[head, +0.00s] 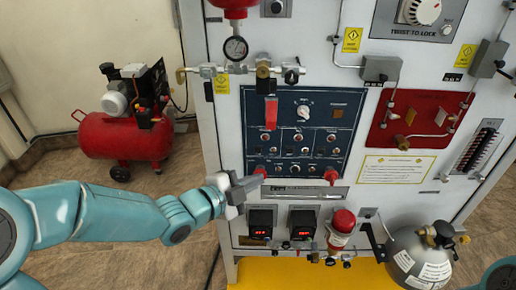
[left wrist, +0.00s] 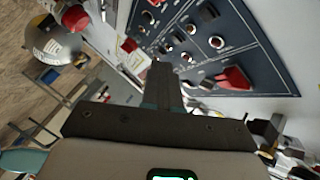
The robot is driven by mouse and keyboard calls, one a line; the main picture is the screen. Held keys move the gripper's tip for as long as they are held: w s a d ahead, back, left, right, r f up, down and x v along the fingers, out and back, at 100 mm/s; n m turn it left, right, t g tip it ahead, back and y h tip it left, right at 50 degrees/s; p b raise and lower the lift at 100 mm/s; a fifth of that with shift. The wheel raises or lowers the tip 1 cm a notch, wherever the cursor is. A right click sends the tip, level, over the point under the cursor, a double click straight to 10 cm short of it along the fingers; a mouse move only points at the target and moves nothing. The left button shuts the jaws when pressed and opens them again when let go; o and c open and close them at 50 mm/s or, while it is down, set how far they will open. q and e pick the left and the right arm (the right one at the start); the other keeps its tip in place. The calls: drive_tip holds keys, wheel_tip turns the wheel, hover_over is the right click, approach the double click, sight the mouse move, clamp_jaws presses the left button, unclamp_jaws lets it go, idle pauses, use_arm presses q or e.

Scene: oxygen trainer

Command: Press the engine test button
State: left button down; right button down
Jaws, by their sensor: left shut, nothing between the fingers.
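The blue control panel (head: 345,100) on the white trainer front carries several small knobs, switches and buttons. Their labels are too small to read, so I cannot tell which one is the engine test button. My left gripper (head: 259,181) is shut and empty, in front of the panel's lower left edge. It covers part of a red piece (head: 260,171) there, and I cannot tell whether they touch. In the left wrist view the shut fingers (left wrist: 163,70) point toward the blue panel (left wrist: 262,58), with a red part (left wrist: 234,78) to their right. My right gripper is out of view.
A grey gas cylinder (head: 418,258) stands lower right. A red compressor (head: 124,136) stands on the floor at left.

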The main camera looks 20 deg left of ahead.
sight(258, 150)
use_arm(q)
drive_tip(key=w+a+p, duration=0.2)
drive_tip(key=w, duration=0.5)
drive_tip(key=shift+w, duration=0.15)
idle(1.9)
drive_tip(key=shift+w+a, duration=0.1)
drive_tip(key=shift+w, duration=0.2)
drive_tip(key=shift+w+a, duration=0.15)
drive_tip(key=shift+w, duration=0.2)
idle(0.8)
drive_tip(key=shift+s+d+b, duration=0.25)
drive_tip(key=shift+s+b, duration=0.45)
drive_tip(key=shift+s, duration=0.05)
